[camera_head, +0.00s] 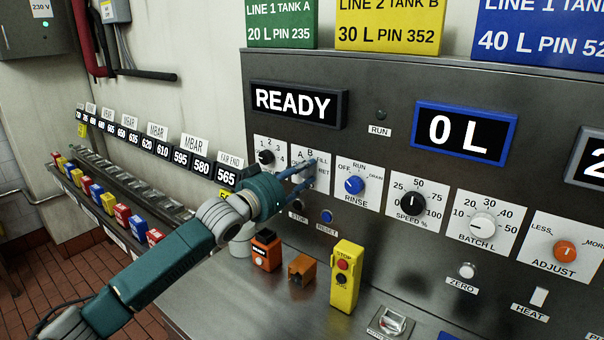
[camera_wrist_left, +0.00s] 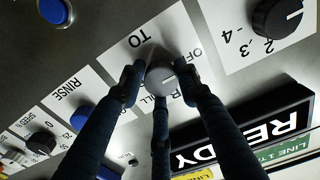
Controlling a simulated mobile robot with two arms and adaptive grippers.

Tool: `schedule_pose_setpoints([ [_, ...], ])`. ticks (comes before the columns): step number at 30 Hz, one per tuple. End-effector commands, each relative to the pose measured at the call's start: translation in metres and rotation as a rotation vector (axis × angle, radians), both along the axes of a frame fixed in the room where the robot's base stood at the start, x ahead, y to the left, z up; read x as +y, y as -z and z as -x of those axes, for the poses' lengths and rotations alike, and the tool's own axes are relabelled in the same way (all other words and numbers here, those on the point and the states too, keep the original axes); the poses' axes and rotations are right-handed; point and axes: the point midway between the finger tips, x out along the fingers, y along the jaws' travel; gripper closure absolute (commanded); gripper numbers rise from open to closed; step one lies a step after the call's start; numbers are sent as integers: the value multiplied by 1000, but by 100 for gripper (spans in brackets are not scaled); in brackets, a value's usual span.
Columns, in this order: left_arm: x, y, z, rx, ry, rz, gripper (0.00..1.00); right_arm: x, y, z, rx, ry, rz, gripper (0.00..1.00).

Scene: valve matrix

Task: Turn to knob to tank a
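The "TO" plate is on the steel panel in the head view (camera_head: 322,181), with A, B and FILL among its marks. Its knob is hidden there behind my left gripper (camera_head: 297,178). In the left wrist view, the picture is turned over and the grey knob (camera_wrist_left: 161,79) sits on the TO plate (camera_wrist_left: 147,41). A short white line on it points right. The left gripper's three dark fingers (camera_wrist_left: 160,85) stand around the knob, with fingertips at its sides. I cannot tell whether they press on it. The letters beside the knob are partly hidden by the fingers. My right gripper is not in view.
Close by are a black numbered knob (camera_head: 265,157) and the blue RINSE knob (camera_head: 354,185). The display above reads READY (camera_head: 293,104); another reads 0 L (camera_head: 463,135). A yellow STOP box (camera_head: 346,274) and an orange box (camera_head: 266,252) stand on the ledge below.

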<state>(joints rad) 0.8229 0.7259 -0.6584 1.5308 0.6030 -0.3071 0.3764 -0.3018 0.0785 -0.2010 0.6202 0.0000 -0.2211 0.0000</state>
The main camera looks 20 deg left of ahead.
Motion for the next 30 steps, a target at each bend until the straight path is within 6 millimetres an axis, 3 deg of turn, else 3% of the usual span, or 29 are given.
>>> schedule_pose_setpoints([
  [20,1,4,0,-20,-1,-80,94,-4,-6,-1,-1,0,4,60],
  [30,1,3,0,-89,-2,-284,94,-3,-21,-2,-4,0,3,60],
])
